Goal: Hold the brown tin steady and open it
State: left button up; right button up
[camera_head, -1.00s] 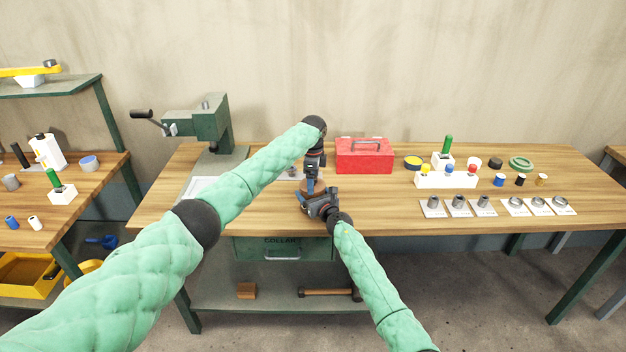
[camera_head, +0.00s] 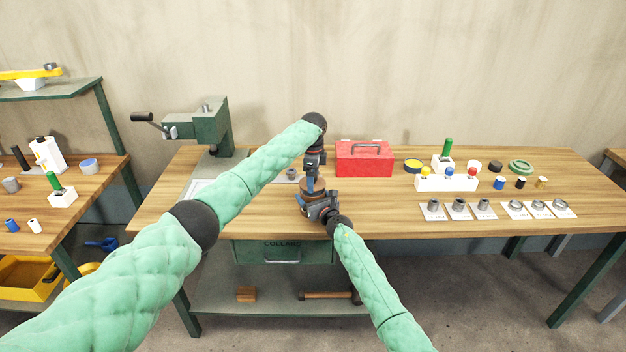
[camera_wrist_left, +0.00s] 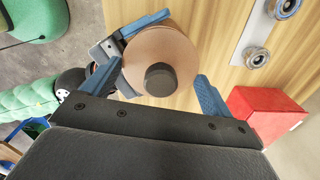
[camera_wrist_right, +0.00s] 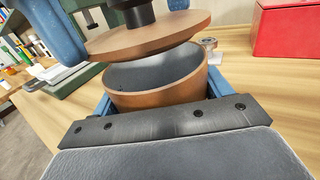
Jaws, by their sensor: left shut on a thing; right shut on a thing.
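The brown tin (camera_wrist_right: 155,97) is open at the top in the right wrist view, and its grey inside shows. Its round brown lid (camera_wrist_right: 150,38) with a dark knob (camera_wrist_left: 160,79) is above it, tilted, with a gap at the near side. My left gripper (camera_head: 313,187) is shut on the lid, with its blue fingers at opposite sides of the rim in the left wrist view. My right gripper (camera_head: 304,203) is shut on the tin's body from the front, low on its sides. In the head view the grippers partly hide tin and lid. The tin's contents are not visible.
A red toolbox (camera_head: 364,160) stands close to the right of the tin. A green press (camera_head: 205,127) stands to the left. A white block with coloured knobs (camera_head: 446,183) and several small rings on cards are farther right. The bench front (camera_head: 400,216) is clear.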

pick_arm(q)
jog(key=shift+r, duration=0.15)
jog(key=shift+r, duration=1.9)
pick_arm(e)
jog(key=o, duration=1.4)
